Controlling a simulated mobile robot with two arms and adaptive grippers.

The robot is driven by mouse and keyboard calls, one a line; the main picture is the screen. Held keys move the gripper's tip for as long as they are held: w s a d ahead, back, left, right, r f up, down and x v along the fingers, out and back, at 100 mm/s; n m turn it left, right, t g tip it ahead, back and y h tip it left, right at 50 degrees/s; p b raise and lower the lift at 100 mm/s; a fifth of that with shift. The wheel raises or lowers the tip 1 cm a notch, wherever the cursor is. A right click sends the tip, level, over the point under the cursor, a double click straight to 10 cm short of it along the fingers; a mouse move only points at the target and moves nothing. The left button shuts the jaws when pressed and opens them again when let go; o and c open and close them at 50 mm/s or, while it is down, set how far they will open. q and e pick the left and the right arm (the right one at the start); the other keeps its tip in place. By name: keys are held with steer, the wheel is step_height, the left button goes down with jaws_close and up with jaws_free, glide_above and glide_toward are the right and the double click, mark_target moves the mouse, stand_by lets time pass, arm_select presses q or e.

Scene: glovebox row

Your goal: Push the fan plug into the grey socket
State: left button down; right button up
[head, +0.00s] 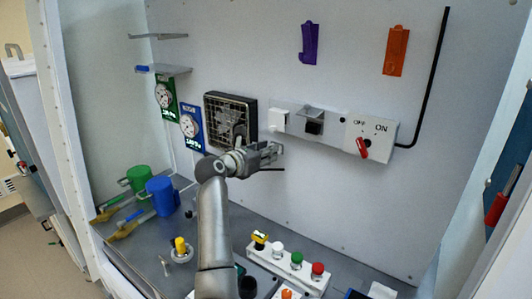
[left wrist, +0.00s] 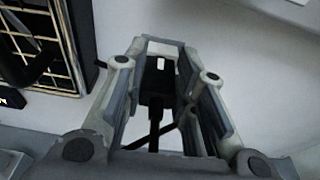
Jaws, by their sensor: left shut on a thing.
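My left gripper (head: 276,151) is in front of the back wall, just right of the fan (head: 231,118) and below the wall strip with the sockets. In the left wrist view its fingers (left wrist: 165,70) are shut on the black fan plug (left wrist: 157,85), whose dark cord (left wrist: 155,128) runs back toward the palm. On the strip are a white unit (head: 279,120) and a grey-hooded unit with a dark front (head: 313,122); I cannot tell for sure which is the grey socket. The plug appears apart from both. My right gripper is not in view.
A white switch box (head: 370,137) with a red lever is right of the sockets. Below stand a white button panel (head: 288,268), a blue mug (head: 162,194) and a green mug (head: 140,179). Gauges hang left of the fan. The wall below the strip is clear.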

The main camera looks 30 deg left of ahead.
arm_select(q)
steer(key=shift+s+f, duration=0.1)
steer(key=shift+s, duration=0.1)
steer(key=shift+s+a+p, duration=0.1)
steer(key=shift+s+p, duration=0.45)
steer(key=shift+s+a+p, duration=0.1)
steer(key=shift+s+p, duration=0.3)
steer(key=shift+s, duration=0.25)
stand_by(0.4)
steer(key=shift+f+p+v, duration=0.25)
steer(key=shift+p+v, duration=0.65)
steer(key=shift+v, duration=0.35)
steer(key=shift+f+p+v, duration=0.25)
steer(key=shift+p+v, duration=0.65)
steer(key=shift+v, duration=0.3)
steer(key=shift+s+r, duration=0.1)
steer(key=shift+r, duration=0.05)
